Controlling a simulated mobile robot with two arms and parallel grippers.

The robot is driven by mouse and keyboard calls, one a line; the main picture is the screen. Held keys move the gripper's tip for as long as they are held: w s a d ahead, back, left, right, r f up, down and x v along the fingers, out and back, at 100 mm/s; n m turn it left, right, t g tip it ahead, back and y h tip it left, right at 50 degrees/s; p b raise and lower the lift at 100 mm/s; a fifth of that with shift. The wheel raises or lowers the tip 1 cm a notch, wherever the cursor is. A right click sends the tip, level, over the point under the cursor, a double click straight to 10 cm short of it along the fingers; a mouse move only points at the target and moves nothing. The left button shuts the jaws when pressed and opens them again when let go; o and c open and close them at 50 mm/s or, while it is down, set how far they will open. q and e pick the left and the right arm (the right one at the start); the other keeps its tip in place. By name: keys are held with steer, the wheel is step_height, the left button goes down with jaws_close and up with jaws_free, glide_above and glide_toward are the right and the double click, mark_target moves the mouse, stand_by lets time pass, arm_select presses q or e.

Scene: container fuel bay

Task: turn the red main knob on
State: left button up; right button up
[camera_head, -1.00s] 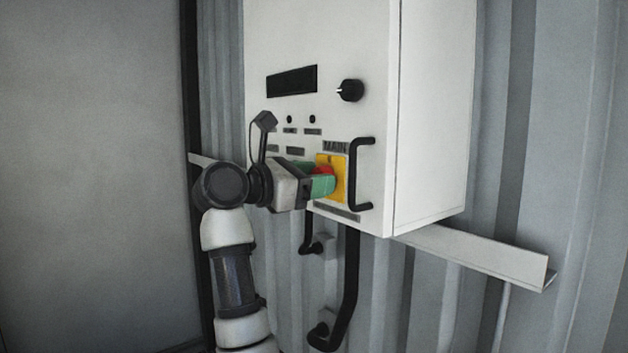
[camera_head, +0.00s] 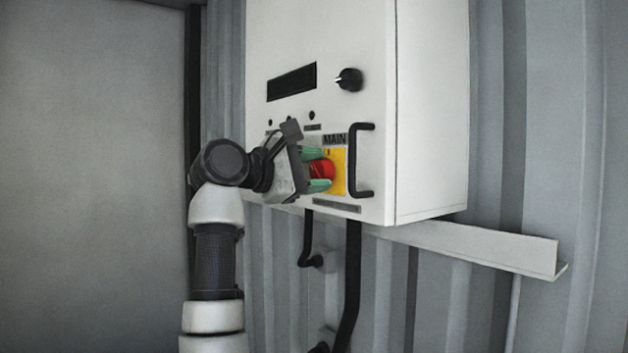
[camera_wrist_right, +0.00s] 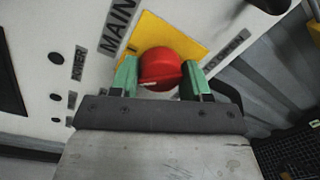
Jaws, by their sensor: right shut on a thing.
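The red main knob (camera_head: 322,169) sits on a yellow plate (camera_head: 340,172) under the word MAIN on the white cabinet. My right gripper (camera_head: 319,170) comes in from the left and is shut on the knob, with one green finger above it and one below it in the head view. In the right wrist view the red knob (camera_wrist_right: 160,69) stands between the two green fingers of the gripper (camera_wrist_right: 159,76), in front of the yellow plate (camera_wrist_right: 195,50). My left gripper is not in view.
The white cabinet (camera_head: 430,120) hangs on a corrugated wall. A black handle (camera_head: 354,160) stands out just right of the yellow plate. A black dial (camera_head: 349,79) and a dark display (camera_head: 291,82) are above. Black cables hang below, and a metal rail (camera_head: 490,250) runs along the wall.

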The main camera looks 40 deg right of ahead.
steer(key=m+b, duration=0.1)
steer(key=m, duration=0.2)
steer(key=shift+r, duration=0.1)
steer(key=shift+s+r+m+t+b, duration=0.1)
steer(key=shift+m+t+b, duration=0.25)
steer(key=shift+m, duration=1.75)
steer(key=o, duration=0.9)
steer(key=shift+w+a+f+b, duration=0.2)
steer(key=shift+a+b, duration=0.1)
steer(key=shift+a, duration=0.25)
steer(key=a, duration=0.3)
steer(key=a+b, duration=0.1)
steer(key=a, duration=0.2)
steer(key=w+a+b, duration=0.1)
steer(key=a, duration=0.2)
steer(key=shift+a+r, duration=0.4)
